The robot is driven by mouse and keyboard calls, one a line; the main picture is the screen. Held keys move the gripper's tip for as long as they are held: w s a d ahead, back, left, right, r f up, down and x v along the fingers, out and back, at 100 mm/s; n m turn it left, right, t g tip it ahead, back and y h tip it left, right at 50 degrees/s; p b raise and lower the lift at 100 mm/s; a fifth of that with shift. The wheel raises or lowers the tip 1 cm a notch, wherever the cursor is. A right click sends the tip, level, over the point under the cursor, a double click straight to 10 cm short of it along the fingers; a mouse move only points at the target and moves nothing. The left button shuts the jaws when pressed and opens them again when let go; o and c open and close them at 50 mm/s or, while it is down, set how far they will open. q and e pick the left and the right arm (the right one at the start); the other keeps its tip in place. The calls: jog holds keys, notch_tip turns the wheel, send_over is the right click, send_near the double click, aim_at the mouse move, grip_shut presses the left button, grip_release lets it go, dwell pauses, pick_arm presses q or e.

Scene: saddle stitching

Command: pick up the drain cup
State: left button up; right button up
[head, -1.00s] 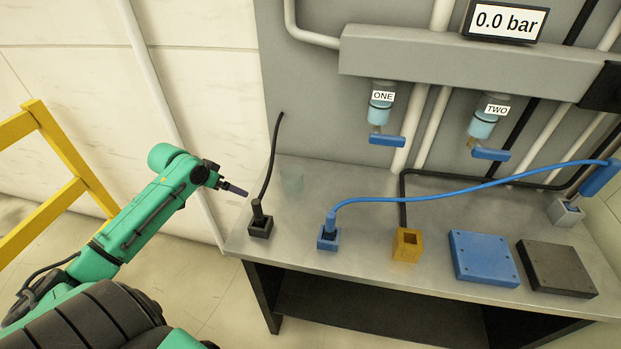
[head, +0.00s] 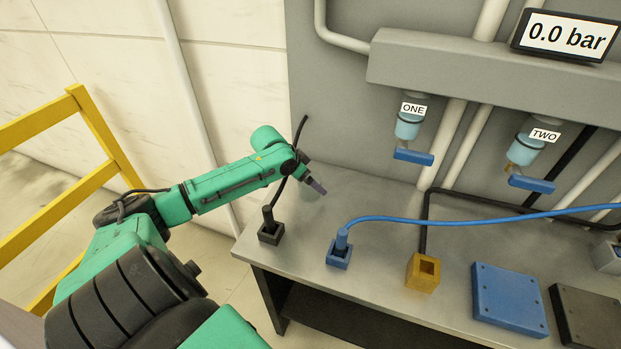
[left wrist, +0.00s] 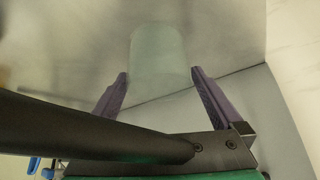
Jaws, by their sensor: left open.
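The drain cup (left wrist: 157,52) is a pale, translucent greenish cup on the bench. In the left wrist view it stands ahead of and between the two purple fingers of my left gripper (left wrist: 159,74), with a gap visible on each side. In the head view my left gripper (head: 317,187) is at the far left part of the bench, and its fingers overlap the faint cup (head: 319,175), partly hiding it. The left gripper is open and holds nothing. I cannot tell its exact distance from the cup. My right gripper is out of view.
A black holder (head: 270,234) with a black cable stands near the bench's left edge, below my left wrist. A blue holder (head: 339,258), a yellow block (head: 422,273) and a blue plate (head: 508,298) lie rightward. Valves ONE (head: 413,157) and TWO (head: 531,182) hang above.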

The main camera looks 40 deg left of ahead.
pick_arm(q)
jog(key=shift+x, duration=1.2)
jog(key=shift+s, duration=0.1)
jog(key=c, duration=1.2)
jog(key=shift+c, duration=0.2)
